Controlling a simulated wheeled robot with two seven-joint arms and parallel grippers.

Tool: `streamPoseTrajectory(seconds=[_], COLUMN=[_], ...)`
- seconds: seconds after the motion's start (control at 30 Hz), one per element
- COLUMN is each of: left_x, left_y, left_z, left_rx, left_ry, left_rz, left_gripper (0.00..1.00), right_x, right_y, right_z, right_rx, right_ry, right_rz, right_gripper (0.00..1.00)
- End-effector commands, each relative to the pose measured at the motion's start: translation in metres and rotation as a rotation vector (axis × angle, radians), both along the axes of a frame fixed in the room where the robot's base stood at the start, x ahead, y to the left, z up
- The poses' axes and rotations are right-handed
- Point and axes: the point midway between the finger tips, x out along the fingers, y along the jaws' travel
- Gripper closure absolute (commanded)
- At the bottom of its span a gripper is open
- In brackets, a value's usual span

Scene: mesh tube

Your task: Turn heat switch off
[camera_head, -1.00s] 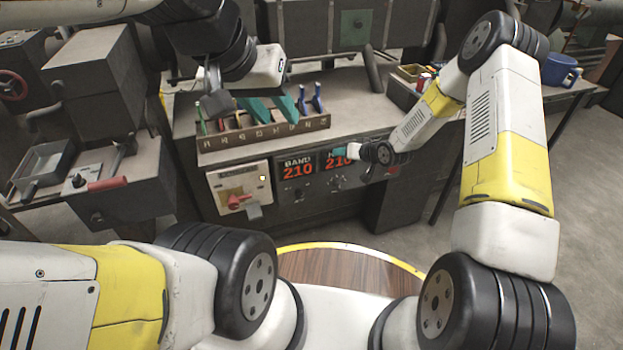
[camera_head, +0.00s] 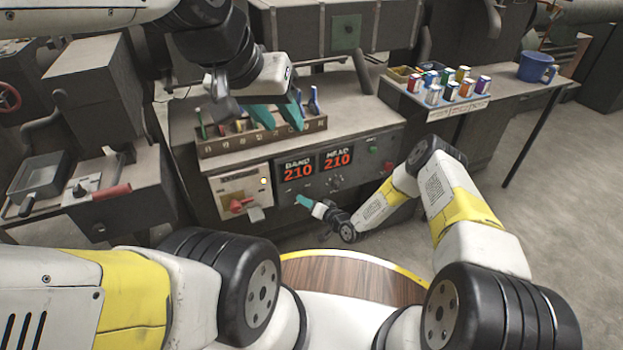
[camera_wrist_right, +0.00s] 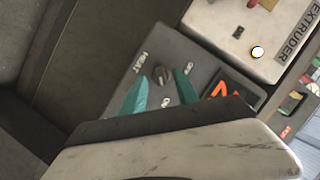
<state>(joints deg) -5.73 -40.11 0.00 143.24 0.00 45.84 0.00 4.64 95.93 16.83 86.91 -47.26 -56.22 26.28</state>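The heat switch (camera_wrist_right: 162,76) is a small dark round knob on a dark grey panel, with HEAT and ON lettering beside it in the right wrist view. My right gripper (camera_wrist_right: 162,93) is open, its two teal fingers apart, with the knob showing in line with the gap between their tips. I cannot tell if they touch it. In the head view, my right gripper (camera_head: 303,201) is low in front of the control panel (camera_head: 345,205), below the red 210 displays. My left gripper (camera_head: 277,114) is open and empty over the tool rack.
The extruder panel (camera_head: 240,190) with a red switch and a lit lamp is just left of the displays. The wooden tool rack (camera_head: 262,139) stands on the bench above. Several small cans (camera_head: 450,88) and a blue mug (camera_head: 536,67) are at the right. Open floor lies at the lower right.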

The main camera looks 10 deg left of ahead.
Motion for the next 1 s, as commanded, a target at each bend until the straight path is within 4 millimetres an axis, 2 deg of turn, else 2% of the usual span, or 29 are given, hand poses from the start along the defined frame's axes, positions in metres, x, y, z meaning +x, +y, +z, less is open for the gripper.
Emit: streamPoseTrajectory(seconds=[0.2, 0.5, 0.53, 0.7, 1.0], left_x=[0.000, 0.000, 0.000, 0.000, 0.000], left_y=[0.000, 0.000, 0.000, 0.000, 0.000], left_z=[0.000, 0.000, 0.000, 0.000, 0.000], left_rx=[0.000, 0.000, 0.000, 0.000, 0.000], left_ry=[0.000, 0.000, 0.000, 0.000, 0.000], left_rz=[0.000, 0.000, 0.000, 0.000, 0.000], left_gripper=[0.64, 0.64, 0.64, 0.64, 0.64], right_x=[0.014, 0.017, 0.017, 0.017, 0.017], right_y=[0.018, 0.020, 0.020, 0.020, 0.020], right_z=[-0.006, -0.007, -0.007, -0.007, -0.007], right_rx=[0.000, -0.001, -0.001, -0.001, -0.019], right_ry=[-0.001, 0.000, 0.000, 0.000, -0.010], right_rz=[0.001, -0.001, -0.001, -0.001, -0.001], right_gripper=[0.64, 0.64, 0.66, 0.99, 1.00])
